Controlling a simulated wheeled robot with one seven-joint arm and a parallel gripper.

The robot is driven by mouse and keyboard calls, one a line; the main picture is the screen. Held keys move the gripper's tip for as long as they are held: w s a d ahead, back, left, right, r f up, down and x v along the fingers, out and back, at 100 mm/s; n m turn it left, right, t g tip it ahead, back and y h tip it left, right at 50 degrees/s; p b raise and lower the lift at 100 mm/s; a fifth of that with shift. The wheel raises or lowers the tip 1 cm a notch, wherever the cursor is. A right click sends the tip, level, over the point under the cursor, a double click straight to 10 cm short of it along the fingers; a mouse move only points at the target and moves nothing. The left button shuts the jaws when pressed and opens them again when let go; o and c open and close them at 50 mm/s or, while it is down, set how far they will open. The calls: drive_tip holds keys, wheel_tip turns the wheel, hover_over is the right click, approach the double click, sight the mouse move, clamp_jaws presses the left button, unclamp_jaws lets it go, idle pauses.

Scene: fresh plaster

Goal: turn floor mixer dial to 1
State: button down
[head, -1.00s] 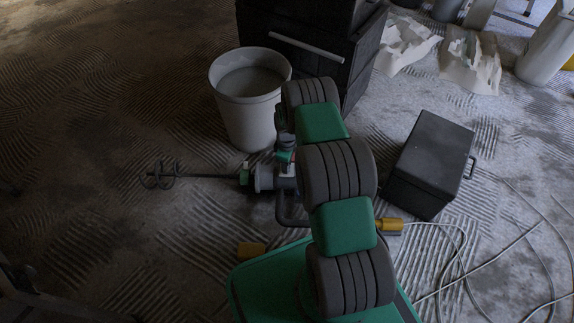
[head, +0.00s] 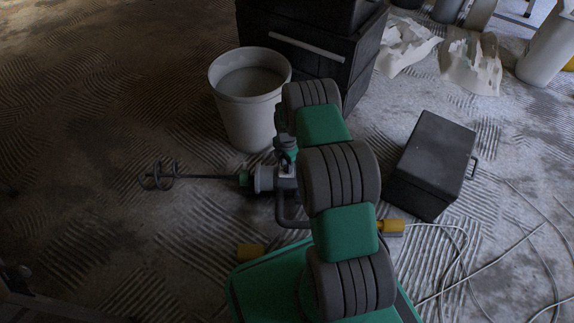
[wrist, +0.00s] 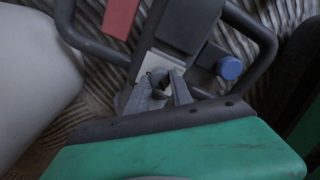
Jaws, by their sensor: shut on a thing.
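The floor mixer (head: 264,179) lies on its side on the floor in the head view, with its spiral paddle (head: 160,176) pointing left. My gripper (head: 287,158) reaches down onto the mixer body, partly hidden by my arm. In the wrist view, my gripper (wrist: 159,88) has its two grey fingers closed around a small dark dial (wrist: 160,76) on a pale plate (wrist: 158,62). The dial's markings and the setting it points to cannot be read. A red part (wrist: 120,17) and a blue knob (wrist: 229,68) sit on the mixer on either side of the dial.
A pale bucket (head: 245,115) stands just behind the mixer. Dark stacked cases (head: 305,55) are beyond it, and a black box (head: 432,160) stands at right. The left floor is mostly clear.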

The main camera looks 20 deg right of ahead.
drive_tip(key=shift+w+d+r+n, duration=0.15)
drive_tip(key=shift+w+n, duration=0.05)
drive_tip(key=shift+n, duration=1)
drive_tip(key=c, duration=1.4)
unclamp_jaws()
drive_tip(key=shift+c, duration=0.2)
drive_tip(key=o, duration=0.3)
drive_tip(key=shift+s, duration=0.1)
wheel_tip(320, 180, up, 8)
drive_tip(key=p, duration=0.3)
drive_tip(key=shift+f, duration=0.2)
